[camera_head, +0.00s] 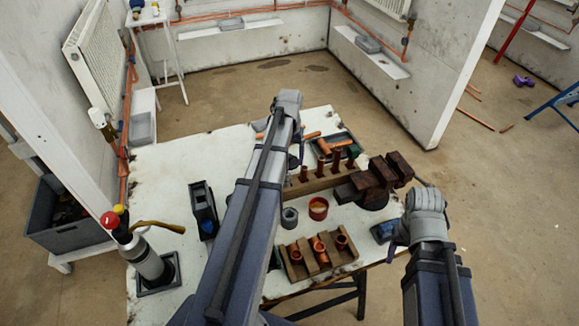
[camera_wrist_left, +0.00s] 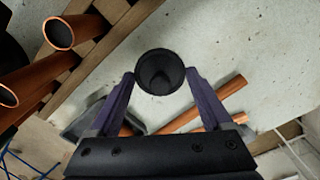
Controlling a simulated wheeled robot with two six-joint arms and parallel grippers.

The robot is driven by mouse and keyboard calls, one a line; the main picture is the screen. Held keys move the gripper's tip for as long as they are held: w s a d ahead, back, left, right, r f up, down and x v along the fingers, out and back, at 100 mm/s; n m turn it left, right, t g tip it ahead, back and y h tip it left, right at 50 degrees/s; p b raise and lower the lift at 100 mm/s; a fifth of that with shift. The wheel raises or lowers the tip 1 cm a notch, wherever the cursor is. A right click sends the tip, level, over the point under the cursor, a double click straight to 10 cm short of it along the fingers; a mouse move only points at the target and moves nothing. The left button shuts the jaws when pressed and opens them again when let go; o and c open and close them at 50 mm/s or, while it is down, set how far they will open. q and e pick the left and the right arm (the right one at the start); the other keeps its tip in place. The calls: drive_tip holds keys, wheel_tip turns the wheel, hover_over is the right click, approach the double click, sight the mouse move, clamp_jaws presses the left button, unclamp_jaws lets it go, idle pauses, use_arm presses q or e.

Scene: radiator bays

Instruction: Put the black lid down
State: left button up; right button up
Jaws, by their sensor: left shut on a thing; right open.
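The black lid (camera_wrist_left: 160,62) shows in the left wrist view as a dark round cup with its hollow side towards the camera. The purple fingers of my left gripper (camera_wrist_left: 160,78) are shut on it from both sides. In the head view my left gripper (camera_head: 296,160) is over the far part of the white table (camera_head: 165,175), and my arm hides the lid there. My right gripper (camera_head: 392,248) is open and empty by the table's right edge.
A wooden rack (camera_head: 318,183) with upright copper pipes and dark blocks (camera_head: 385,172) stand right of my left arm. A wooden fitting holder (camera_head: 340,258), red-rimmed pot (camera_head: 318,208) and grey ring (camera_head: 289,216) stand nearer. A gas torch (camera_head: 148,262) stands left. The table's far left is clear.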

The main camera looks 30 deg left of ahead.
sight(289, 162)
use_arm(q)
wheel_tip(289, 162, down, 4)
drive_tip(key=b, duration=0.3)
drive_tip(key=shift+r, duration=0.3)
drive_tip(key=o, duration=1.1)
drive_tip(key=shift+f, duration=0.2)
drive_tip(key=shift+r, duration=0.15)
wheel_tip(289, 162, up, 12)
drive_tip(key=p, duration=1.2)
drive_tip(key=shift+r, duration=0.1)
